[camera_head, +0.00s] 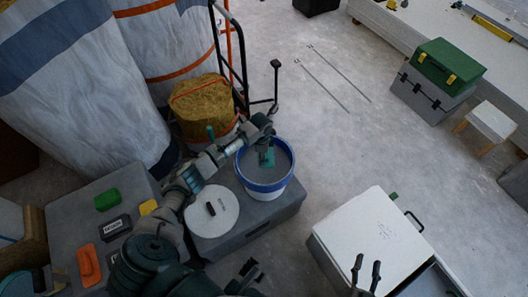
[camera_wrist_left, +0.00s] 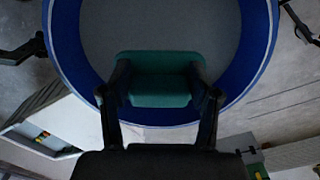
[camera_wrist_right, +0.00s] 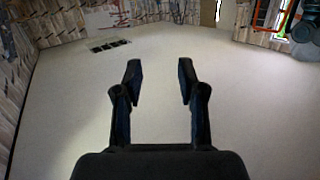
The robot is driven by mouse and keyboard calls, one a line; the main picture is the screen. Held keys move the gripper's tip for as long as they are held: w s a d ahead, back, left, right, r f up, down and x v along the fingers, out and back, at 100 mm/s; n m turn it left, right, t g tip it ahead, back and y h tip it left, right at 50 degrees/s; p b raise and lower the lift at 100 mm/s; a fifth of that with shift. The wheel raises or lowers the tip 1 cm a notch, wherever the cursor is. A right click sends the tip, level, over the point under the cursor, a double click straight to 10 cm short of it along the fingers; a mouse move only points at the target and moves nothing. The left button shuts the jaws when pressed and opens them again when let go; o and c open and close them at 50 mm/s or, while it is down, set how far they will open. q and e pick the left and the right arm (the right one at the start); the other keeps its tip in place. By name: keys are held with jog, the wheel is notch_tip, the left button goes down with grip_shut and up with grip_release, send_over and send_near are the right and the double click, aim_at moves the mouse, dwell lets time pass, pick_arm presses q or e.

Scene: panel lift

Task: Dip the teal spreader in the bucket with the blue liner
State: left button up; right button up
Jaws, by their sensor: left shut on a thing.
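The white bucket with the blue liner (camera_head: 291,172) stands on a grey box and holds grey material. My left gripper (camera_head: 264,137) is over the bucket, shut on the teal spreader (camera_head: 267,158). The spreader hangs within the bucket's opening; I cannot tell whether its lower edge touches the grey material. In the left wrist view the spreader (camera_wrist_left: 160,92) sits between the fingers, with the blue liner (camera_wrist_left: 258,50) curving around it. My right gripper (camera_head: 367,271) is open and empty over the white panel at the lower right; its fingers also show apart in the right wrist view (camera_wrist_right: 159,80).
A white round lid (camera_head: 225,216) lies left of the bucket on the grey box (camera_head: 258,222). A white cabinet (camera_head: 350,228) stands at lower right. A yellow-brown roll (camera_head: 203,108) and a cart frame are behind the bucket. The floor between bucket and green toolbox (camera_head: 446,64) is mostly clear.

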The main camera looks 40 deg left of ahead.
pick_arm(q)
notch_tip(320, 180, down, 6)
jog(key=b, duration=0.2)
jog(key=shift+f, duration=0.25)
pick_arm(e)
jog(key=r+t, duration=0.1)
jog(key=r, duration=0.1)
jog(key=r+t, duration=0.2)
jog(key=a+r+t+y, duration=0.1)
jog(key=r, duration=0.1)
jog(key=shift+t, duration=0.4)
pick_arm(q)
jog(key=shift+a, duration=0.1)
jog(key=shift+a+f, duration=0.1)
pick_arm(e)
jog(key=shift+a+f, duration=0.1)
jog(key=shift+a, duration=0.1)
jog(key=shift+d, duration=0.15)
